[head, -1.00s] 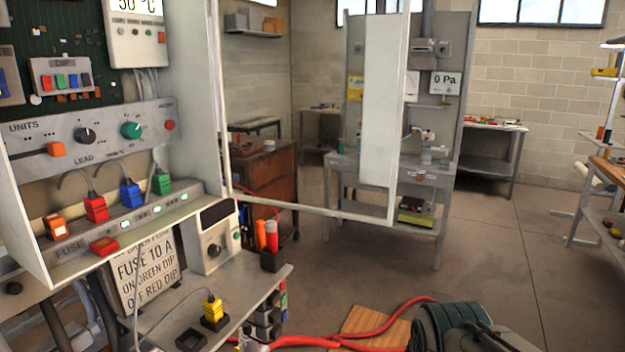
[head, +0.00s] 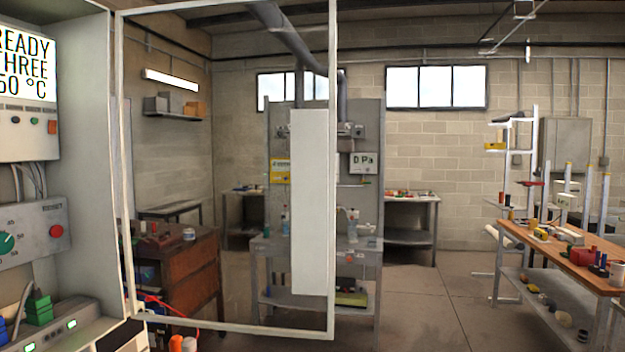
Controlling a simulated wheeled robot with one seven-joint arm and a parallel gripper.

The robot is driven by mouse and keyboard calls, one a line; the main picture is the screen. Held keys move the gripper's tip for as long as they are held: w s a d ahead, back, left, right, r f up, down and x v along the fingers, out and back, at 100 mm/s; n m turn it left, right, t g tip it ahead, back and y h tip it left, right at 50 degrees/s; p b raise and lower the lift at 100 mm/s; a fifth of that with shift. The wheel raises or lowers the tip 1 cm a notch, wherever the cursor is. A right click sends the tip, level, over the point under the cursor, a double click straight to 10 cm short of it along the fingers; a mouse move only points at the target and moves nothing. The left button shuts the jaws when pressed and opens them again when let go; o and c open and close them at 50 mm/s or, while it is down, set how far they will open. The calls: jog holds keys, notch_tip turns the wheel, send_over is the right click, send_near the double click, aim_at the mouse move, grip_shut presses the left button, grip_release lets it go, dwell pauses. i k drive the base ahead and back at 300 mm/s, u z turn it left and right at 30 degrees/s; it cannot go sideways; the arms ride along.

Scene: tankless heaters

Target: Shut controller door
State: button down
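The controller door (head: 333,180) is a large clear pane in a thin white frame with a broad white upright panel (head: 309,200) near its free edge. It stands wide open, swung out to the right from its hinge side at the cabinet. The controller cabinet (head: 85,150) is at the left edge, its front uncovered. Its display reads READY THREE 50 °C, and a green knob (head: 6,243), a red button (head: 56,231) and a green plug (head: 39,311) show inside. My gripper is not in view.
Behind the door are a brown wooden cabinet (head: 190,275) and a grey workbench (head: 368,262). A wooden-topped table (head: 545,250) with tools and small parts stands at the right. The floor between the door and that table is clear.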

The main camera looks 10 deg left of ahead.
aim_at(314, 132)
jog(key=z, duration=0.2)
jog(key=i, duration=2.35)
jog(key=u, duration=4.2)
jog(key=i, duration=0.5)
jog(key=k, duration=0.35)
jog(key=z, duration=1)
